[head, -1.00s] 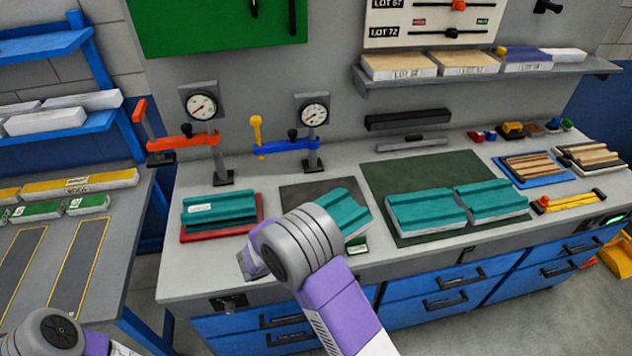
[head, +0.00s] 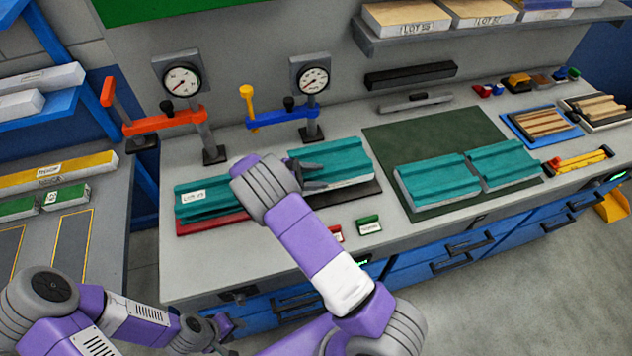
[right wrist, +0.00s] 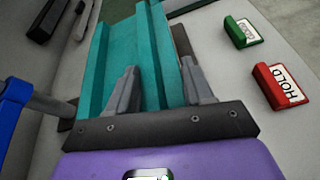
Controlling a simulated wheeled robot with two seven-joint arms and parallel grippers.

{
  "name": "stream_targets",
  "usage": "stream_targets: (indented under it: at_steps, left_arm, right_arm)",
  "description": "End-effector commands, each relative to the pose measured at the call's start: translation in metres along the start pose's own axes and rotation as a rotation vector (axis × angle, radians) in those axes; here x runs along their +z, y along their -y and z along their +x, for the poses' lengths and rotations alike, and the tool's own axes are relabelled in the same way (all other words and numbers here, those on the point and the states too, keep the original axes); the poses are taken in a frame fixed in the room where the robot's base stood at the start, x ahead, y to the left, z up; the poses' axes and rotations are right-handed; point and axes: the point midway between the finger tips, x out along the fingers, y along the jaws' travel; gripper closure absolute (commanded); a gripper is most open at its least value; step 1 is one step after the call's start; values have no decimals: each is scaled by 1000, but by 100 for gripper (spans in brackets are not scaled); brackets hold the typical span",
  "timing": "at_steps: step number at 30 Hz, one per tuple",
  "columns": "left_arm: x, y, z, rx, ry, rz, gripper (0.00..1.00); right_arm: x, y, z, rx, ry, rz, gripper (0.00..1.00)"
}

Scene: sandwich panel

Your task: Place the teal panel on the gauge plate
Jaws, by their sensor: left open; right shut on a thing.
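A teal ridged panel (head: 340,158) lies over the dark gauge plate (head: 368,190), below the gauge with the blue clamp. The plate's dark edge shows along the panel's front and right; I cannot tell whether they touch. My right gripper (head: 312,176) is shut on this panel near its left end. In the right wrist view the gripper's fingers (right wrist: 160,88) stand on either side of a raised rib of the teal panel (right wrist: 118,45). My left gripper (head: 208,332) is open and empty at the lower left, away from the bench top.
Another teal panel (head: 198,202) with a white label sits on a red plate (head: 212,226) at left. Two teal panels lie on a green mat (head: 400,143) at right. The blue clamp (head: 285,117) stands behind the held panel. Small green (head: 368,224) and red tags lie in front.

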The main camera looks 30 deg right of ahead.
Motion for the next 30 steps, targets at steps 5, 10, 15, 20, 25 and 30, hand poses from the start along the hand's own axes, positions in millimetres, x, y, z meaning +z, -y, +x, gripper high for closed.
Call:
stream_targets:
  at_steps: [5, 10, 15, 20, 25, 30]
  left_arm:
    - [0, 1, 2, 0, -1, 0, 57]
    - [0, 1, 2, 0, -1, 0, 57]
    - [0, 1, 3, 0, -1, 0, 57]
    - [0, 2, 5, 0, -1, 0, 57]
    - [0, 2, 4, 0, -1, 0, 57]
    - [0, 2, 4, 0, -1, 0, 57]
  right_arm:
    - [-24, 5, 10, 1, 2, -2, 100]
    - [-30, 6, 12, 1, 1, 1, 100]
    - [-30, 6, 12, 1, 1, 1, 100]
    - [-33, 7, 13, 1, -1, 0, 40]
    - [-33, 7, 13, 1, -1, -1, 23]
    - [-32, 7, 13, 1, -1, -1, 23]
